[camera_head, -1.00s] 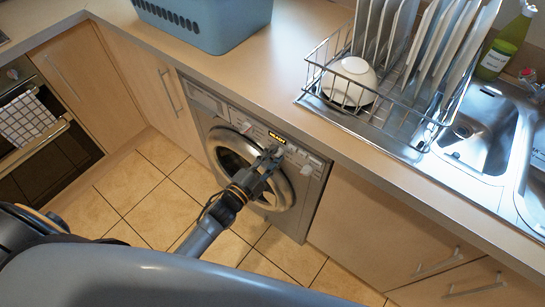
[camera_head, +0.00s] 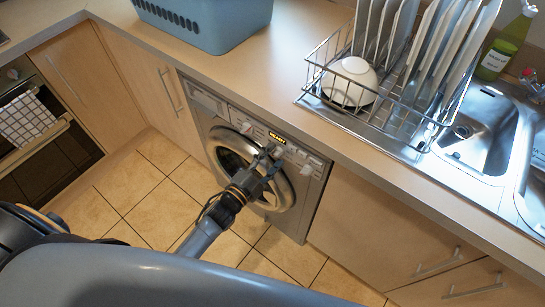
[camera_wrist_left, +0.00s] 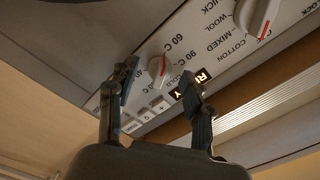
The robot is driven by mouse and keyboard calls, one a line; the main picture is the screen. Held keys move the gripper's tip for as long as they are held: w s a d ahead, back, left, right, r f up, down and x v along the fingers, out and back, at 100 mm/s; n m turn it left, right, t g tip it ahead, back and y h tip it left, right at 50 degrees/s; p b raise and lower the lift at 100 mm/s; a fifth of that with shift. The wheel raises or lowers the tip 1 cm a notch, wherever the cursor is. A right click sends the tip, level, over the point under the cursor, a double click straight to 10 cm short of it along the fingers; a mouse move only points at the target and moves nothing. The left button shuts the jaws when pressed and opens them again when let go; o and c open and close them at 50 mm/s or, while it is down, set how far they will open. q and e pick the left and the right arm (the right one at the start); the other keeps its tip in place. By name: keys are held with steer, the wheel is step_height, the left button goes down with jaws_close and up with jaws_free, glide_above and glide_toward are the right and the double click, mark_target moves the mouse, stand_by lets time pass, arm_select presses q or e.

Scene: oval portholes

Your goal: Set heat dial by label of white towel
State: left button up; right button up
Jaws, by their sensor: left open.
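The heat dial (camera_wrist_left: 156,67) is a small pale knob with a red mark, set among temperature labels on the washing machine's panel in the left wrist view. I cannot tell which label its mark points at. My left gripper (camera_head: 268,165) is open in front of the washing machine (camera_head: 287,205). In the left wrist view its fingers (camera_wrist_left: 158,75) spread on either side of the heat dial; contact is not clear. A white checked towel (camera_head: 27,119) hangs on the oven handle at the left; I see no readable label on it. My right gripper is not in view.
A programme dial (camera_wrist_left: 257,14) sits farther along the panel. A lit display (camera_wrist_left: 190,87) is partly hidden by a finger. The worktop overhangs the panel and holds a blue basket (camera_head: 212,22) and a dish rack (camera_head: 398,122). Tiled floor lies clear in front.

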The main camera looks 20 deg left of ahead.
arm_select(q)
steer(key=v, duration=1.1)
steer(key=shift+s, duration=0.3)
steer(key=shift+a, duration=0.1)
